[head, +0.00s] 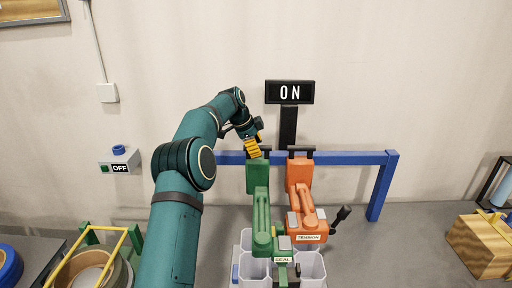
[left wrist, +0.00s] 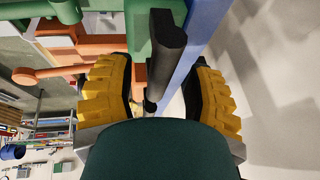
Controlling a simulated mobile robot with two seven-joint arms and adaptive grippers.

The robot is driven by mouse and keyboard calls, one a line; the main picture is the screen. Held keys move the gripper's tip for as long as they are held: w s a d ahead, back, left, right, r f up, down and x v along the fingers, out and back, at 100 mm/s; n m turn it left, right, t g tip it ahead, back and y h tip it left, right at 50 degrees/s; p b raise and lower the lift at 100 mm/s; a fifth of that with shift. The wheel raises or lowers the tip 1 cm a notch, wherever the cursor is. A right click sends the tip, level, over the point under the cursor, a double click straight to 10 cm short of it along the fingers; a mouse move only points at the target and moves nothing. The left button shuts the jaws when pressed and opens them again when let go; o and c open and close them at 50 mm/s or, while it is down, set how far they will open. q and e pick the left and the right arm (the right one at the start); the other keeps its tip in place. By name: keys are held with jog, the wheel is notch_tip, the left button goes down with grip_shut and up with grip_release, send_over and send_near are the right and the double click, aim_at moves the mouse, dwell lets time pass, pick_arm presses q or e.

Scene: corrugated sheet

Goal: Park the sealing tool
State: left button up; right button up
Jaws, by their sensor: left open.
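The green sealing tool (head: 262,205), marked SEAL, hangs upright in front of the blue rail, with its black top handle near rail height. Its lower end is over grey-white bins. My left gripper (head: 253,148), with yellow fingers, is at the upper left of the tool, close to the handle. In the left wrist view my left gripper (left wrist: 160,70) is open, and the black handle (left wrist: 167,40) shows between its fingers with gaps on both sides. Part of the green body (left wrist: 105,20) shows at the top. My right gripper is in neither view.
The orange tool (head: 300,185), marked TENSION, hangs close to the right of the green one. The blue rail (head: 350,158) runs behind both. A sign (head: 290,92) reading ON stands above. A switch box (head: 119,160) reading OFF is on the wall. A wooden box (head: 480,245) is at right.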

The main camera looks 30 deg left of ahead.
pick_arm(q)
grip_shut()
jog(key=shift+s, duration=0.1)
